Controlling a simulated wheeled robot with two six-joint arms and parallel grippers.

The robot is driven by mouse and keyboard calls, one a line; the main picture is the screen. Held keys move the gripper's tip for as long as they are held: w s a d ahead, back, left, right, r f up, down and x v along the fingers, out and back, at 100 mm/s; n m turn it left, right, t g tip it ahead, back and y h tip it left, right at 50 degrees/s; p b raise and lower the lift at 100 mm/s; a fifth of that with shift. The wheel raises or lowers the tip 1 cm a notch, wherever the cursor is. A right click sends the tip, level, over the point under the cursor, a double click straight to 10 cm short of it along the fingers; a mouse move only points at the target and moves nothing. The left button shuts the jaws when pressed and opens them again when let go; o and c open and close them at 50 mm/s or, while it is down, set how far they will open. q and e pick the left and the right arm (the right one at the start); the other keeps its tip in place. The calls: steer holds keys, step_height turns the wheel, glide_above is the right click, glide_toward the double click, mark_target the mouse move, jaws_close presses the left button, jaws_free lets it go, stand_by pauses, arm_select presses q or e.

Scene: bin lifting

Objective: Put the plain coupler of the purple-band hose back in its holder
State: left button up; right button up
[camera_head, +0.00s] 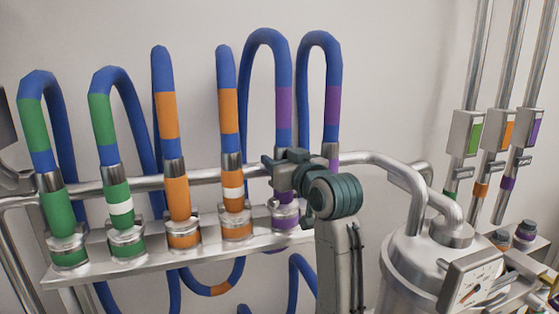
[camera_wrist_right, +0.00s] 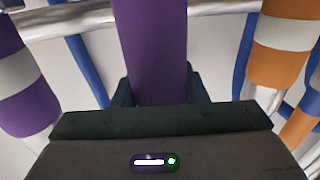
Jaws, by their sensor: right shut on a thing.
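The purple-band hose (camera_head: 283,108) arches down to my right gripper (camera_head: 287,170). In the right wrist view, that gripper is shut around a plain purple coupler (camera_wrist_right: 152,50), which stands between its fingers. In the head view the gripper hides most of this coupler. A purple-marked holder (camera_head: 285,222) on the rail lies just below the gripper. I cannot tell whether the coupler's lower end is seated in it, since the end is hidden. A second purple-band hose (camera_head: 332,105) hangs to the right; its coupler with a pale ring (camera_wrist_right: 22,90) shows in the right wrist view. My left gripper is not in view.
The silver holder rail (camera_head: 100,268) carries green and orange couplers to the left. An orange coupler with a white ring (camera_head: 233,205) is the close neighbour. A horizontal pipe (camera_head: 375,158) runs behind. A metal tank (camera_head: 410,268) with a gauge (camera_head: 473,287) stands at right.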

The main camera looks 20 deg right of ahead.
stand_by(0.3)
steer(key=o, duration=1.4)
steer(key=shift+c, duration=0.2)
steer(key=shift+f, duration=0.15)
steer(key=shift+s, duration=0.3)
steer(key=b+v, duration=0.4)
steer(key=v, duration=0.6)
steer(key=shift+s, duration=0.15)
